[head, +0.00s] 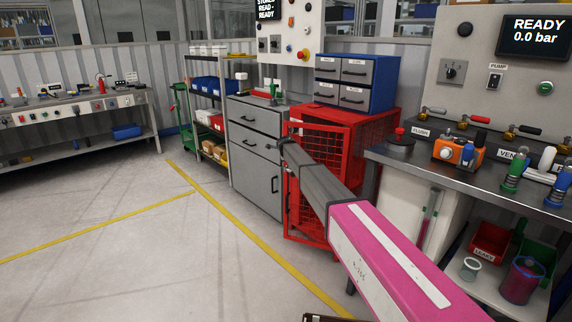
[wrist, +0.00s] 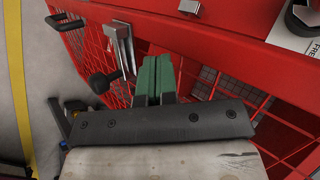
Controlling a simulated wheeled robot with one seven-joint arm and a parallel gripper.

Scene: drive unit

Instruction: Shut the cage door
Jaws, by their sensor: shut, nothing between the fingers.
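The red cage (head: 375,118) stands beyond my arm in the head view, under a blue-and-grey drawer box. Its red mesh door (head: 318,143) is partly hidden by my arm. In the wrist view the red mesh (wrist: 78,50) runs down at left, with a black handle (wrist: 101,82) and a metal latch piece (wrist: 122,45) near it. I cannot tell how far the door stands from its frame. My gripper (wrist: 153,72) has green fingers, shut and empty, close to the red frame and right of the handle. I cannot tell if they touch it.
A grey drawer cabinet (head: 257,150) stands left of the cage. A steel workbench (head: 430,169) with valves and an orange device (head: 456,152) is at right. Open floor (head: 120,255) with yellow lines lies at left.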

